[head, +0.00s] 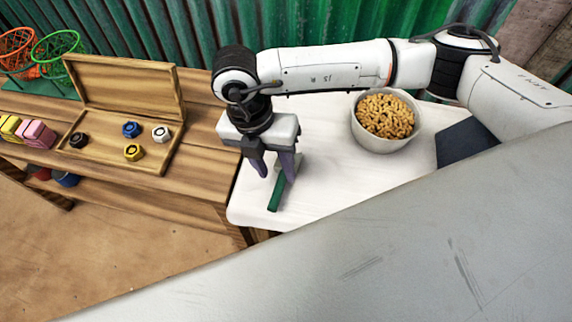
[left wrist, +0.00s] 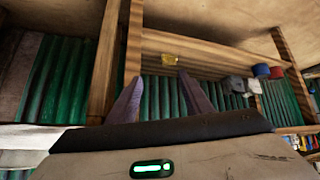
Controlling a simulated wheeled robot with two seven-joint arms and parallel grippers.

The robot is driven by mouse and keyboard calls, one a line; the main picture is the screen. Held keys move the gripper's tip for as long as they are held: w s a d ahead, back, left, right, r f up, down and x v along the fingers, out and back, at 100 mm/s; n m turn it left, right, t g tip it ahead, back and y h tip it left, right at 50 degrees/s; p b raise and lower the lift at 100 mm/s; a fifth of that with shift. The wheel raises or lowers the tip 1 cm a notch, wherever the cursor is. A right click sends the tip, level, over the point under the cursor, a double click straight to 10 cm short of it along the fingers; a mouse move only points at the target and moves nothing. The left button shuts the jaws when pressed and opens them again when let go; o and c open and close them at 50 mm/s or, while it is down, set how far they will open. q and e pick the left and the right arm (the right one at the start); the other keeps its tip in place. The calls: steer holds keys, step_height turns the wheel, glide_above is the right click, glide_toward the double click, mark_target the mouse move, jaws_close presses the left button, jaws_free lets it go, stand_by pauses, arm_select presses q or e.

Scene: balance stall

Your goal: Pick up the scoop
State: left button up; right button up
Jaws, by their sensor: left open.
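A dark green bar-shaped thing (head: 276,196), which looks like the scoop's handle, lies on the white tabletop in the head view. Its far part is hidden behind my right gripper, and I cannot make out a scoop bowl. My right gripper (head: 275,175) points down at it with its fingers apart. The green handle passes by the right-hand finger; I cannot tell whether they touch. My left gripper (left wrist: 160,77) shows in the left wrist view, open and empty, away from the scoop.
A white bowl of brown pieces (head: 386,118) stands right of my right gripper. A dark flat panel (head: 466,141) is further right. On the left, a wooden bench holds an open wooden box (head: 105,152) with several hexagonal pieces. The left wrist view shows wooden beams (left wrist: 210,48) and green corrugated wall.

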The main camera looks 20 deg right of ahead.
mark_target(280, 180)
steer(key=f, duration=0.4)
steer(key=shift+s+d+f, duration=0.1)
steer(key=shift+d, duration=0.25)
jaws_close()
steer(key=shift+r, duration=0.2)
